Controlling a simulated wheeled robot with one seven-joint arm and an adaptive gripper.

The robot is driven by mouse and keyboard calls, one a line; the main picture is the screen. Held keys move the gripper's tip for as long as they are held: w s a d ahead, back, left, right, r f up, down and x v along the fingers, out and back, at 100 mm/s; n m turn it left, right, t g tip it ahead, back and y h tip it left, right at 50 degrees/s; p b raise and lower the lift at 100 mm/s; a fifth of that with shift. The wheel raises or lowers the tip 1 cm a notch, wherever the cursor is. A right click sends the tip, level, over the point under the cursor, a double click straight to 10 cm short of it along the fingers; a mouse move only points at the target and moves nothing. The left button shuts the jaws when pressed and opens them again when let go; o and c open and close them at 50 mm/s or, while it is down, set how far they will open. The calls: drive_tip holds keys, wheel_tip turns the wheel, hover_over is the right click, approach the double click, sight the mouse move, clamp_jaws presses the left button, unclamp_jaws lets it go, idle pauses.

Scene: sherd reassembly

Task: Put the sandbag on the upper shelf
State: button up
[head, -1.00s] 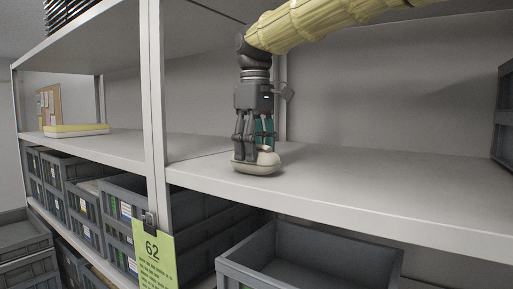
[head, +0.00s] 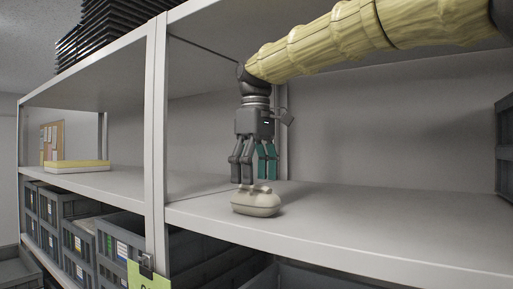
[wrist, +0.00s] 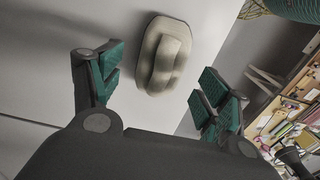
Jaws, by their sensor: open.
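The sandbag (head: 256,204) is a small beige, rounded bag with a raised strip on top. It lies on the upper shelf (head: 340,215), close to its front edge and right of the upright post. My gripper (head: 253,183) is open and empty, pointing down just above the sandbag. In the wrist view the sandbag (wrist: 163,55) lies beyond my open fingertips (wrist: 158,88), apart from the green pads. The far side of the sandbag is hidden.
A grey upright post (head: 155,130) stands left of my gripper. A yellow-topped stack (head: 77,166) lies on the left bay's shelf. Grey crates (head: 85,235) fill the level below. A dark crate (head: 504,150) stands at the far right. The shelf between is clear.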

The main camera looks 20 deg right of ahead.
wheel_tip(320, 180, up, 9)
drive_tip(key=b, duration=0.1)
idle(0.3)
drive_tip(key=shift+f, duration=0.1)
